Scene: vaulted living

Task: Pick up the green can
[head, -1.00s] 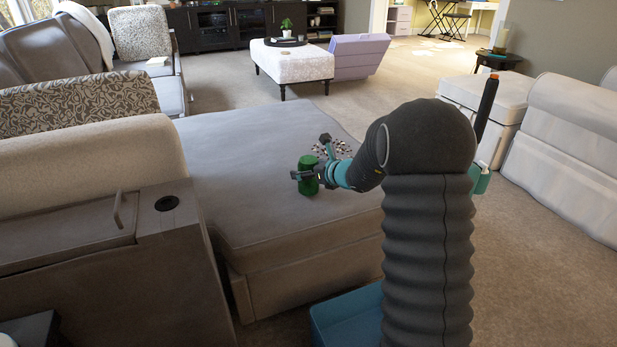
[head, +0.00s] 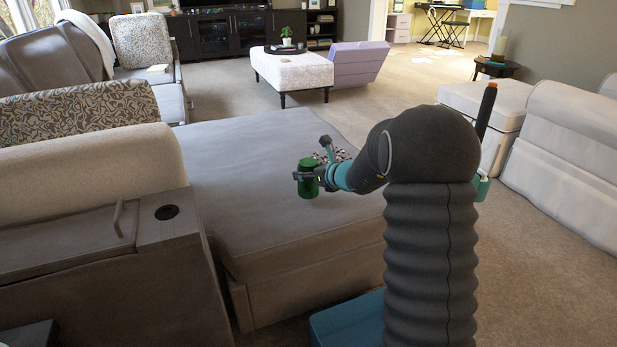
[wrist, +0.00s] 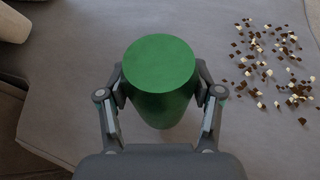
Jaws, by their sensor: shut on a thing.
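The green can (head: 307,180) is upright between the fingers of my gripper (head: 310,177), over the grey sofa seat. In the wrist view the can (wrist: 159,75) fills the space between both fingers of the gripper (wrist: 160,88), which touch its sides. My gripper is shut on it. The can looks a little above the seat, but the exact gap under it is hard to tell. The can's far side is hidden in the head view.
Brown and cream bits (wrist: 272,65) lie scattered on the sofa seat (head: 245,150) beside the can. A blue bin (head: 340,322) stands on the floor in front of the seat. A brown console (head: 100,240) is at the left.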

